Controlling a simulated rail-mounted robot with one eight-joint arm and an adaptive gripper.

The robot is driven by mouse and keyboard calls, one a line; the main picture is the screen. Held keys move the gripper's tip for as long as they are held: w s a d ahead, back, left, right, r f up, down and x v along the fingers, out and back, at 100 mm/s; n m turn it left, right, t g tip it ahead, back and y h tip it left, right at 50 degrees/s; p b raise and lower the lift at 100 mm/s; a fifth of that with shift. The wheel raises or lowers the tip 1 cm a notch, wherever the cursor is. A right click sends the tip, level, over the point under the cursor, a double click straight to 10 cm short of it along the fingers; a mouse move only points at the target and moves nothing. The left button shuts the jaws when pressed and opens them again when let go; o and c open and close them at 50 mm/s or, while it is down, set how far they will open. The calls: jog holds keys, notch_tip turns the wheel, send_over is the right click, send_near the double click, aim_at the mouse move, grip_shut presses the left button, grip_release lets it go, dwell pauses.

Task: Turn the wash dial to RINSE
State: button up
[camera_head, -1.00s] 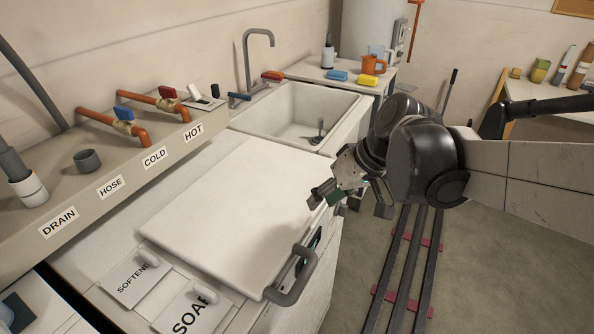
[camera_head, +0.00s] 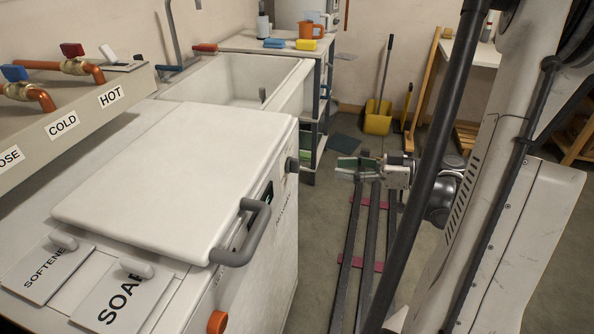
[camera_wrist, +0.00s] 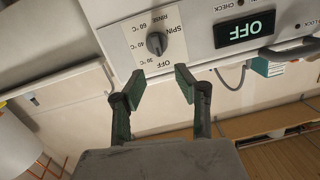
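The wash dial (camera_wrist: 157,43) is a dark round knob on a pale label plate on the washer's front panel, upper middle of the wrist view. Labels around it include RINSE, SPIN, OFF and temperatures. I cannot tell surely where its pointer aims. The display (camera_wrist: 245,29) beside it reads OFF. In the head view the dial (camera_head: 291,165) shows at the far end of the washer's front. My gripper (camera_wrist: 158,84) is open and empty, its two green-padded fingers apart and facing the dial. In the head view my gripper (camera_head: 358,168) is in front of the washer, apart from it.
The washer's white lid (camera_head: 150,170) is closed, with a grey handle (camera_head: 240,232) jutting from the front. An orange knob (camera_head: 217,322) is low on the front. A sink (camera_head: 240,80) stands behind the washer. The floor in front, with dark rails (camera_head: 372,235), is open.

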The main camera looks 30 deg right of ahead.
aim_at(299, 166)
jog(key=shift+n+t, duration=0.5)
jog(key=shift+t, duration=0.2)
jog(key=b+x, duration=0.1)
jog(key=x, duration=0.2)
jog(key=f+b+x, duration=0.1)
jog(key=x, duration=0.3)
jog(key=b+x, duration=0.1)
jog(key=x, duration=0.2)
jog(key=shift+w+a+f, duration=0.15)
jog(key=shift+a+f, duration=0.05)
jog(key=shift+a, duration=0.15)
grip_shut()
